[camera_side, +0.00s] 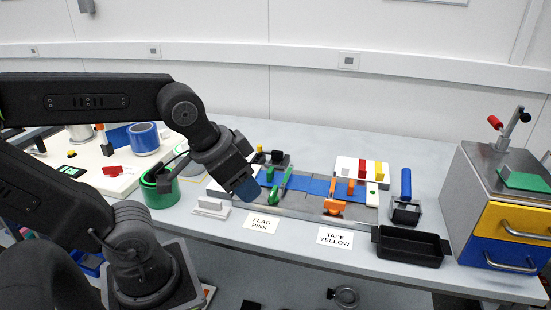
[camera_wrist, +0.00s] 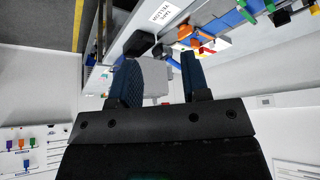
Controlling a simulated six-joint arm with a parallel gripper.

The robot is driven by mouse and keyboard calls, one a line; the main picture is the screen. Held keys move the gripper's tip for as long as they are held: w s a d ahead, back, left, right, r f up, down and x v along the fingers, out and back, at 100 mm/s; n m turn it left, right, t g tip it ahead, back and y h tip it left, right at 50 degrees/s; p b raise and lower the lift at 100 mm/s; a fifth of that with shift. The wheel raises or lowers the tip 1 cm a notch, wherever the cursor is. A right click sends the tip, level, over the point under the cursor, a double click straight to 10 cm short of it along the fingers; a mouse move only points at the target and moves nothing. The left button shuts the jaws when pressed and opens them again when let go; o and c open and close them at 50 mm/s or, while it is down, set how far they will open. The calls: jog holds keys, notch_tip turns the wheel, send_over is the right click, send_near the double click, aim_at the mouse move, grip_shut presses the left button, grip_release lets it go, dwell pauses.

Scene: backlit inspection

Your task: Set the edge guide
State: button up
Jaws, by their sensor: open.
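My gripper (camera_side: 245,187) is in the side view with its dark blue fingers pointing down and to the right, above the near left part of the work strip. In the wrist view my gripper (camera_wrist: 158,82) has its two fingers apart with nothing held between them. I cannot tell for certain which part is the edge guide. A blue strip (camera_side: 318,186) lies along a grey bed. Green pieces (camera_side: 286,178) and orange pieces (camera_side: 334,207) sit across it. A white stepped block (camera_side: 210,207) lies left of the gripper on the bench.
Cards reading FLAG PINK (camera_side: 261,224) and TAPE YELLOW (camera_side: 335,237) lie at the front edge. A black tray (camera_side: 409,247), a blue-handled roller (camera_side: 406,195) and a drawer cabinet (camera_side: 500,205) stand right. A green ring (camera_side: 160,192) stands left.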

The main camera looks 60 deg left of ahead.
jog(key=shift+c, duration=0.4)
jog(key=w+a+f+m+y, duration=0.1)
jog(key=w+a+y, duration=0.1)
jog(key=a, duration=0.3)
jog(key=w+a+f+m+y, duration=0.1)
jog(key=w+a+f+y, duration=0.1)
jog(key=w+a, duration=0.3)
jog(key=w+a+f+m+y, duration=0.1)
jog(key=w+a+y, duration=0.1)
jog(key=a, duration=0.3)
jog(key=shift+w+a+f, duration=0.15)
jog(key=shift+w+f, duration=0.1)
jog(key=shift+w, duration=0.6)
grip_shut()
jog(key=m+t, duration=0.1)
jog(key=m, duration=0.5)
send_near(277, 157)
jog(key=shift+y, duration=0.3)
notch_tip(277, 157, down, 5)
jog(key=shift+w+r, duration=0.2)
jog(key=shift+w+a, duration=1.1)
jog(key=shift+w, duration=0.1)
jog(key=shift+w+a, duration=0.35)
